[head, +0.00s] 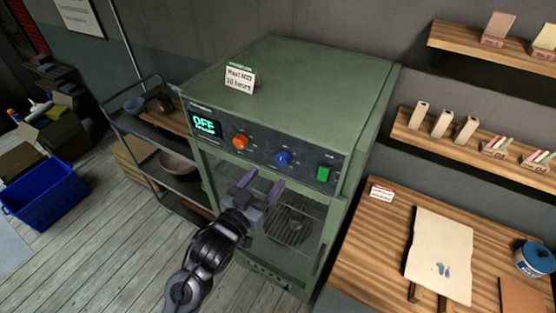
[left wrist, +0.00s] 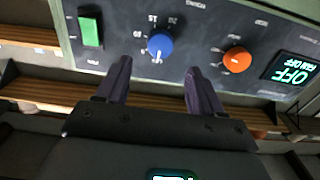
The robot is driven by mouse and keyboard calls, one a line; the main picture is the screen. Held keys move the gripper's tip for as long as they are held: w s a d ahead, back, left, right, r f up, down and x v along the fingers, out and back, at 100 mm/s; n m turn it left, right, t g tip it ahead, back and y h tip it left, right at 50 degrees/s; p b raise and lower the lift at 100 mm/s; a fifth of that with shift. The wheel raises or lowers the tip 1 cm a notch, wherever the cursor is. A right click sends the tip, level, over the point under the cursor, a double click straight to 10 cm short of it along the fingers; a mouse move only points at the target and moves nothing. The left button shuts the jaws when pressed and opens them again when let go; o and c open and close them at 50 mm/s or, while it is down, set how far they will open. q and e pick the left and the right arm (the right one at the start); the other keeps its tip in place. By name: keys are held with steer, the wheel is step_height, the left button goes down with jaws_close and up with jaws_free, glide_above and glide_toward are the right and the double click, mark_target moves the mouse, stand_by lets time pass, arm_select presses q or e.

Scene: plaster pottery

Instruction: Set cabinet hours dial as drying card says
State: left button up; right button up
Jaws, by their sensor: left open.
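The green drying cabinet (head: 290,75) stands in the middle of the head view. Its dark front panel carries a blue dial (head: 283,158), probably the hours dial, and an orange dial (head: 240,141). The drying card (head: 239,79) stands on the cabinet top; its lower line ends in "hours", but the number is too small to read surely. My left gripper (head: 262,184) is open and empty just below and in front of the blue dial. In the left wrist view the blue dial (left wrist: 160,46) lies between and beyond the fingertips (left wrist: 158,66), apparently apart, its white mark pointing down.
A lit display (head: 204,124) reads OFF, and a green switch (head: 323,174) sits at the panel's right. A wooden table (head: 376,226) with a board (head: 440,250) stands at right. A shelf cart (head: 150,135) and blue crate (head: 47,192) are at left.

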mark_target(281, 161)
arm_select(q)
steer(key=p+x, duration=0.1)
steer(key=x, duration=0.5)
steer(key=shift+r, duration=0.1)
steer(key=shift+w+d+p, duration=0.25)
steer(key=shift+w+p, duration=0.1)
steer(key=shift+w, duration=0.05)
steer(key=shift+c, duration=0.3)
steer(key=c, duration=1)
